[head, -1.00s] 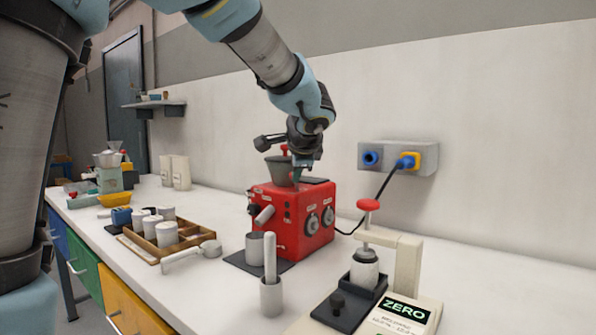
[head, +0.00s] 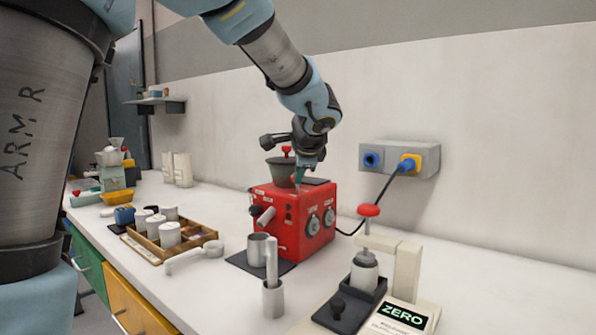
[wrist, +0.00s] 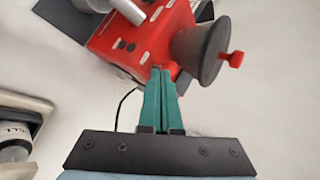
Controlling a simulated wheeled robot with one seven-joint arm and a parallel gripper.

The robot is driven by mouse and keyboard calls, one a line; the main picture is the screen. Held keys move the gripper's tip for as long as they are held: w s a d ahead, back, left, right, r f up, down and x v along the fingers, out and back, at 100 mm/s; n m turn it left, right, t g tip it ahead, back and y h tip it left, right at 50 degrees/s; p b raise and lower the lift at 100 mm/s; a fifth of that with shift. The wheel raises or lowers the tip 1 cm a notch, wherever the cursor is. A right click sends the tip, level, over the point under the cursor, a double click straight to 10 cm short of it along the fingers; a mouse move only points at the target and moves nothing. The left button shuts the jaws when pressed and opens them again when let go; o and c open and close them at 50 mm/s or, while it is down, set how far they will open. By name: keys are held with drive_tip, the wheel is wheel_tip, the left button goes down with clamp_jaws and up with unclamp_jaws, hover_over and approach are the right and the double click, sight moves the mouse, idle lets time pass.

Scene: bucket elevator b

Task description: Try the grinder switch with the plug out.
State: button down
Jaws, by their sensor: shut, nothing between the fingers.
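The red grinder (head: 290,235) stands on the bench, with a dark hopper (head: 283,172) on top and two dials on its right face. Small dark switches or buttons (head: 289,212) show on its front face; their positions are too small to tell. My gripper (head: 298,187) is shut and empty, pointing down at the grinder's top beside the hopper. In the wrist view its green fingertips (wrist: 161,71) are together at the red body's edge; contact is unclear.
The grey wall box (head: 377,150) has an empty blue left socket. A metal cup (head: 262,250) stands before the grinder. A wooden tray (head: 152,256) of white jars is at left, a ZERO scale (head: 403,317) and a red-knobbed press (head: 369,211) at front right.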

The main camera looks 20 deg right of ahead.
drive_tip(key=shift+w+d+r+g+y+p, duration=0.15)
drive_tip(key=shift+d+r+g+y+p, duration=0.25)
drive_tip(key=shift+p, duration=1.55)
drive_tip(key=shift+w+d+r+m+g+y+p, duration=0.2)
drive_tip(key=shift+d+p, duration=0.25)
drive_tip(key=shift+p, duration=0.6)
drive_tip(key=shift+w+d+f+m+g+y+p, duration=0.15)
drive_tip(key=shift+w+d+y+p, duration=0.2)
drive_tip(key=shift+p, duration=0.65)
drive_tip(key=shift+w+d+r+m+g+y+p, duration=0.2)
drive_tip(key=shift+d+p, duration=0.3)
drive_tip(key=shift+p, duration=0.55)
drive_tip(key=shift+w+d, duration=0.1)
drive_tip(key=shift+d, duration=0.1)
drive_tip(key=shift+r, duration=0.1)
drive_tip(key=shift+r+p, duration=0.65)
drive_tip(key=shift+r, duration=0.1)
